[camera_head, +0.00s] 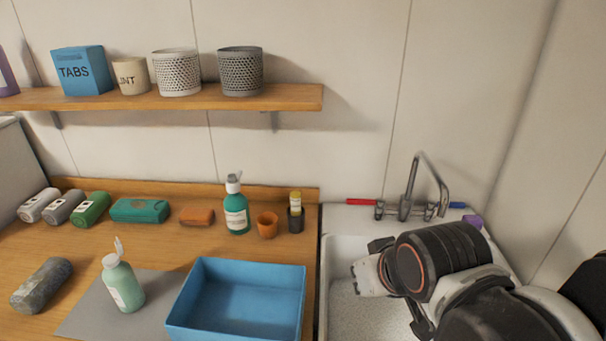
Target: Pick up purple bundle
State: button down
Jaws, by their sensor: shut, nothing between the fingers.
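A small purple thing (473,221), perhaps the purple bundle, lies at the back right of the sink, behind my arm. Only its upper part shows; the arm hides the rest, so I cannot make out its full shape. My gripper (366,277) is over the sink basin, pointing left, in front of the purple thing and to its left. It is shut and empty. My wrist and arm cover the right part of the sink.
The white sink (340,248) has a metal tap (407,200) at its back. A blue tray (240,328) stands on the wooden counter, with a pump bottle (123,285) to its left. Rolled bundles, including a green one (90,210), lie further left. A shelf (290,98) hangs above.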

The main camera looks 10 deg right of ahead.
aim_at(32, 297)
jog(key=u, duration=1.65)
jog(key=z, duration=2.6)
jog(key=u, duration=2.6)
